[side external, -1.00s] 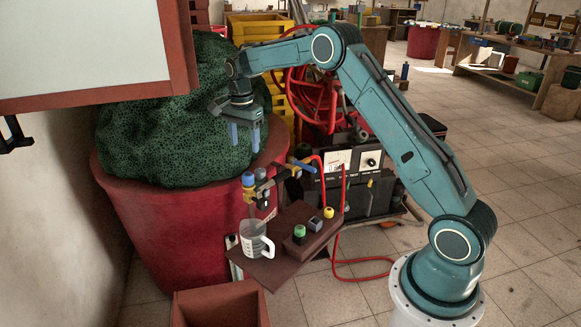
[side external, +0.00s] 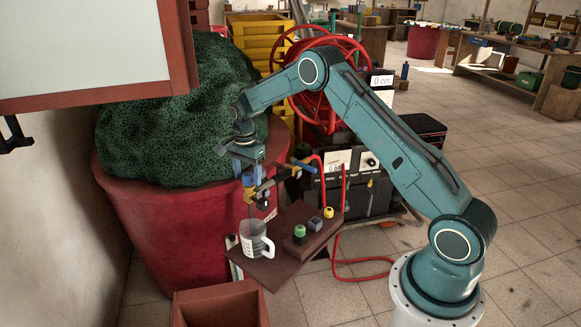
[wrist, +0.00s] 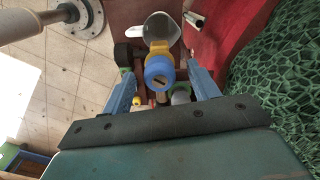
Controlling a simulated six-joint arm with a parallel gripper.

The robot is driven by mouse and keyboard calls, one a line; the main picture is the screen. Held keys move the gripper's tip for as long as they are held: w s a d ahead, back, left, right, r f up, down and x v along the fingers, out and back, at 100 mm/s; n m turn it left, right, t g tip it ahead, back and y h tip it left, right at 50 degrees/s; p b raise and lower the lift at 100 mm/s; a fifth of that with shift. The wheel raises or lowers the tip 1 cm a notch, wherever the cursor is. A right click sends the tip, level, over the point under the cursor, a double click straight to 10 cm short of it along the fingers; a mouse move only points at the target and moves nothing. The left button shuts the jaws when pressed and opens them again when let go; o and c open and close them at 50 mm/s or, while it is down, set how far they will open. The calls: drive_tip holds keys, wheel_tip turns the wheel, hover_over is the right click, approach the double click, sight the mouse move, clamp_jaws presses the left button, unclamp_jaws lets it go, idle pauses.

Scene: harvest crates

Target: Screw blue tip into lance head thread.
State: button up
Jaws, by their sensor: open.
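The blue tip (wrist: 160,72) is a round blue cap with a dark slot, sitting on a yellow collar (wrist: 184,70) of the lance head. In the side view the blue tip (side external: 247,179) stands upright above the yellow collar (side external: 249,195); the thread is hidden. My gripper (wrist: 162,78) is open, with one blue finger on each side of the tip and visible gaps between. In the side view my gripper (side external: 247,170) points down over the lance head from above.
A clear jug (side external: 253,240) stands below the lance head on a brown shelf (side external: 265,270). A brown block there carries green (side external: 299,231), grey (side external: 314,224) and yellow (side external: 328,212) tips. A red tub (side external: 190,230) with green netting (side external: 165,125) is close at left.

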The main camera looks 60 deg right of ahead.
drive_tip(key=shift+c, duration=0.4)
drive_tip(key=c, duration=1)
drive_tip(key=shift+m, duration=0.9)
drive_tip(key=shift+m, duration=1.1)
drive_tip(key=shift+m, duration=0.9)
